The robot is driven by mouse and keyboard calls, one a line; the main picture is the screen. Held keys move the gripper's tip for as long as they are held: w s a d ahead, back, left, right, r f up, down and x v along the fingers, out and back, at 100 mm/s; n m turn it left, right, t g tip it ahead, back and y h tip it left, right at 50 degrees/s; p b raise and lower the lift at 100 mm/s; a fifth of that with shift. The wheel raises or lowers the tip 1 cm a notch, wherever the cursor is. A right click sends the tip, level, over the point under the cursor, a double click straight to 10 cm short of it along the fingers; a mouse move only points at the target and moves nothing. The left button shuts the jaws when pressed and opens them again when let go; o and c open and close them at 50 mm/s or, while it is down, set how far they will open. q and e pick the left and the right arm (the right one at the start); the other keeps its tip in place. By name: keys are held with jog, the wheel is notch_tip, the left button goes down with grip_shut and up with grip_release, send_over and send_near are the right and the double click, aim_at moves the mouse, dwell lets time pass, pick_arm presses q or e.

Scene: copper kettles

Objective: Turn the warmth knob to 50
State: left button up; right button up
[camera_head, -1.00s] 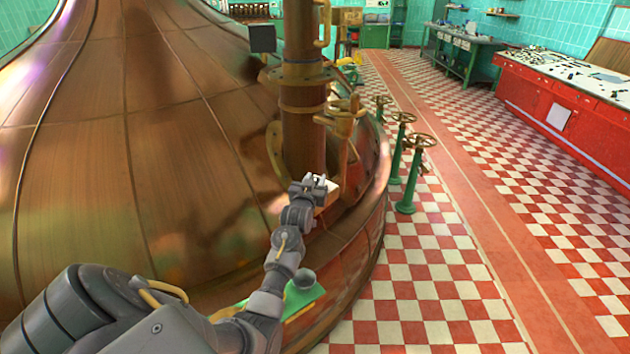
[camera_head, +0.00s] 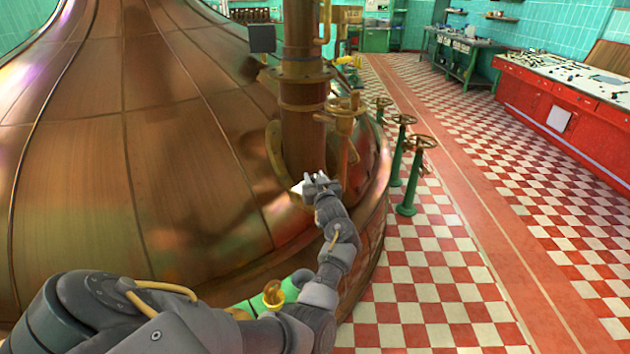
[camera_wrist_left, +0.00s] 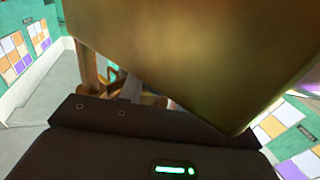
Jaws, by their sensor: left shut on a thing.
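My left gripper (camera_head: 318,184) is shut at a small pale plate (camera_head: 296,188) by the foot of the copper pipe on the big kettle. The warmth knob seems to be between the fingers, hidden by them in the head view. No dial marks or number can be read. In the left wrist view, a large smooth brass surface (camera_wrist_left: 195,50) fills the upper middle, close above the dark gripper body. My right gripper is not in view.
The copper kettle (camera_head: 150,150) fills the left, with the upright pipe (camera_head: 304,125) and a brass handwheel (camera_head: 346,105) close behind the gripper. Green valve stands (camera_head: 412,175) stand at right. A green panel (camera_head: 243,308) with a brass fitting (camera_head: 273,293) lies near my forearm.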

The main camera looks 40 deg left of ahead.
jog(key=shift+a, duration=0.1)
pick_arm(q)
jog(key=o, duration=1)
jog(key=shift+c, duration=0.2)
